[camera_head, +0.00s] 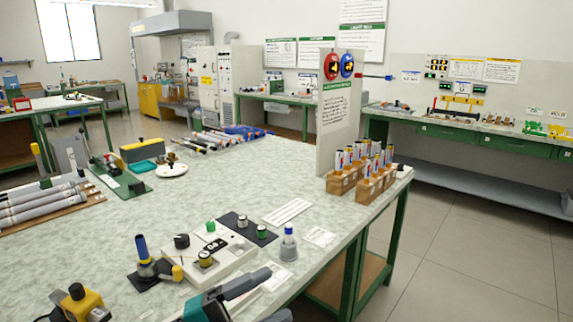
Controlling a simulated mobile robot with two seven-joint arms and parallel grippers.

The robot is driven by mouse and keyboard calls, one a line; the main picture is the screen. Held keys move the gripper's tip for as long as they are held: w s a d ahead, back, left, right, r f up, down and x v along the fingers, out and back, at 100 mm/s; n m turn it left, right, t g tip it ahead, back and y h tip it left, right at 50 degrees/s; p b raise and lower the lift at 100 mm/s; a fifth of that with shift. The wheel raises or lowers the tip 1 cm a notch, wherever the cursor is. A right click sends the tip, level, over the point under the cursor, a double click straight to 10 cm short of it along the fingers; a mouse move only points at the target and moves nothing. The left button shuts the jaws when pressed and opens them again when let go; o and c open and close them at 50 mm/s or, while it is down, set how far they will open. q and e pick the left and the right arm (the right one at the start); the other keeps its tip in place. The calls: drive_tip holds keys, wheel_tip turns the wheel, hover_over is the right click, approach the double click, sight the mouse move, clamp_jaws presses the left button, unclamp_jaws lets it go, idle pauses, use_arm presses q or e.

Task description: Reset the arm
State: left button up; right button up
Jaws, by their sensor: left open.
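My left gripper (262,290) shows at the bottom of the head view, partly cut off by the lower edge. It is dark grey with teal parts, and it is open with nothing seen between its fingers. It is low over the near edge of the speckled green-grey table (225,185). A white block with knobs (215,258) lies just beyond it, and a small blue-capped bottle (288,245) stands beyond its fingertips. Grey rods (40,205) lie on a wooden rack at the left. My right gripper is not in view.
Wooden blocks with upright tubes (360,175) stand at the right edge by an upright sign panel (338,115). A blue-handled tool (145,262) and a yellow-black device (80,303) are at the near left. Several slim rods (215,140) lie at the back. The table's middle is clear.

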use_arm(q)
drive_tip(key=s+a+f+n+t+y+p, duration=0.1)
drive_tip(key=s+a+f+n+t+y, duration=0.15)
drive_tip(key=a+f+n+y, duration=0.65)
drive_tip(key=s+a+f+n+t+y+p, duration=0.1)
drive_tip(key=s+a+f+n+t+y, duration=0.2)
drive_tip(key=f+n+y, duration=0.7)
drive_tip(key=s+a+f+n+g+h, duration=0.1)
drive_tip(key=s+a+f+n+g, duration=0.1)
drive_tip(key=s+f+n+g, duration=0.1)
drive_tip(key=s+f+n, duration=0.1)
drive_tip(key=s+n, duration=0.1)
drive_tip(key=s, duration=0.1)
drive_tip(key=shift+s+a+f, duration=0.15)
drive_tip(key=shift+s+f, duration=0.2)
drive_tip(key=shift+s, duration=0.05)
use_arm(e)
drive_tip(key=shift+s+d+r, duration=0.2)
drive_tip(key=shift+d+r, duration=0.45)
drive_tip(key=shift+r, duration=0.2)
use_arm(q)
drive_tip(key=shift+p, duration=0.3)
drive_tip(key=shift+h, duration=0.3)
